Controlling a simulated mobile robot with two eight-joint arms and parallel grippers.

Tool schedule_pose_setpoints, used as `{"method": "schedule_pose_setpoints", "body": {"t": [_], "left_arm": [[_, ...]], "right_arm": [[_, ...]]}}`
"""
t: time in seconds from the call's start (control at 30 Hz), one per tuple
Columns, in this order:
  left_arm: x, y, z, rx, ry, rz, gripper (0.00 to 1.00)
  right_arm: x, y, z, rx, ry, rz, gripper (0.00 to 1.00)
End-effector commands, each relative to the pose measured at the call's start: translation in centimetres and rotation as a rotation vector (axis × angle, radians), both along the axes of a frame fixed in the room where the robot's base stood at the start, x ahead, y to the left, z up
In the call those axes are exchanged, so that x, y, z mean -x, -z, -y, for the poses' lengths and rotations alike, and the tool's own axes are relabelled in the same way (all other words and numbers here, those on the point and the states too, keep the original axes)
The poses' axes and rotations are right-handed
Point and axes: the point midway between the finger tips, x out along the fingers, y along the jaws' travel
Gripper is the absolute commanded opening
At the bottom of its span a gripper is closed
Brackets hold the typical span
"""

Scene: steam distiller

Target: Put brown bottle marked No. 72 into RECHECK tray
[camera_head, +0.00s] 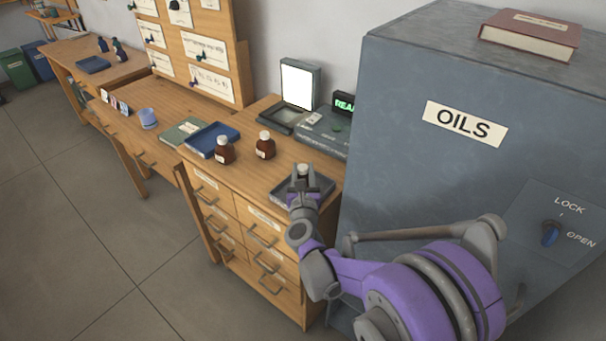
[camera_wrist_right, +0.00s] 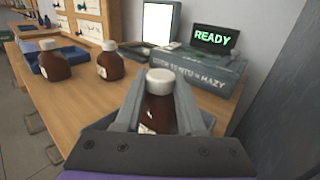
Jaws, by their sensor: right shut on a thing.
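My right gripper (camera_head: 303,185) is shut on a brown bottle with a white cap (camera_wrist_right: 158,110), seen upright between the fingers in the right wrist view. The number on its label cannot be read. In the head view the gripper and bottle are over or in a dark grey tray (camera_head: 324,187) at the desk's near right end; I cannot tell whether the bottle touches it. Two other brown bottles, a left one (camera_head: 225,153) and a right one (camera_head: 265,146), stand on the desk. A blue tray (camera_head: 199,139) lies behind them. No RECHECK marking is readable. My left gripper is not in view.
A grey device with a READY display (camera_wrist_right: 213,38) and a lit white panel (camera_head: 297,83) stand at the back of the desk. A tall grey OILS cabinet (camera_head: 430,75) rises close on the right. A green book (camera_head: 182,132) and a blue cup (camera_head: 148,119) lie further left.

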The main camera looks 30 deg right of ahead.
Motion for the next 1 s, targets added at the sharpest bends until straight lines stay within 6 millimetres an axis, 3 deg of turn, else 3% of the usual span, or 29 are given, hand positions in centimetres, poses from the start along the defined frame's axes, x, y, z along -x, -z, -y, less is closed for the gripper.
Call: {"method": "schedule_pose_setpoints", "body": {"t": [0.43,0.47,0.6,1.0], "left_arm": [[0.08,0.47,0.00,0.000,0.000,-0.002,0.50],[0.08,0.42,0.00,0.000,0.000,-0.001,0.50],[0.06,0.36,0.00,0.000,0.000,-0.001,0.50],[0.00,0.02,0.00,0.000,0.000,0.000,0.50]], "right_arm": [[0.02,0.99,0.01,0.000,0.000,0.000,0.00],[0.01,0.97,0.00,0.000,0.000,0.000,0.42],[0.01,0.88,0.00,0.000,0.000,0.000,0.67],[0.23,0.44,-0.15,0.000,-0.001,0.000,0.69]]}}
